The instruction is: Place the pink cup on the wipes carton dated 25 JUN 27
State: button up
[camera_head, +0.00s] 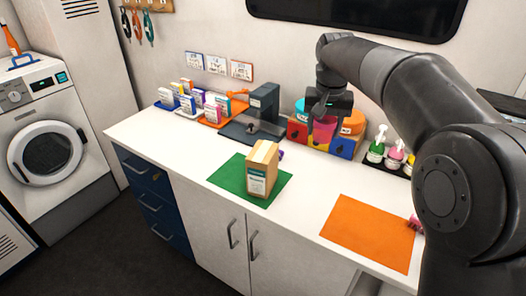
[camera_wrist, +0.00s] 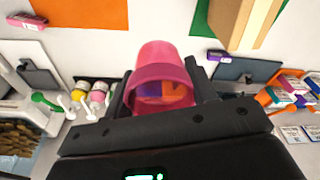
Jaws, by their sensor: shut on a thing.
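My gripper (camera_head: 323,116) is shut on the pink cup (camera_head: 323,132). The cup is held in front of or over the coloured bins at the back of the counter. In the wrist view, the pink cup (camera_wrist: 162,72) sits between the two fingers of my gripper (camera_wrist: 160,92). A tan carton (camera_head: 262,165) with a pale and green label stands upright on the green mat, left of and nearer than my gripper. A small purple carton (camera_wrist: 219,56) and a small pink carton (camera_wrist: 27,20) also lie on the counter. No date is readable on any carton.
The green mat (camera_head: 226,175) and orange mat (camera_head: 370,235) lie on the white counter. Coloured bins (camera_head: 343,146) are near the cup. Pump bottles (camera_head: 377,148) stand to their right. A dark stand (camera_head: 264,103) and several small boxes (camera_head: 212,104) are at left.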

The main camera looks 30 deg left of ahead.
jog(key=s+a+r, duration=0.2)
jog(key=s+a, duration=0.1)
send_over(266, 158)
jog(key=f, duration=0.7)
jog(key=shift+s+d, duration=0.15)
jog(key=shift+d, duration=0.1)
jog(key=shift+a+f, duration=0.15)
jog(key=shift+f, duration=1.9)
jog(key=shift+f, duration=0.1)
jog(key=o, duration=1)
jog(key=shift+c, duration=0.2)
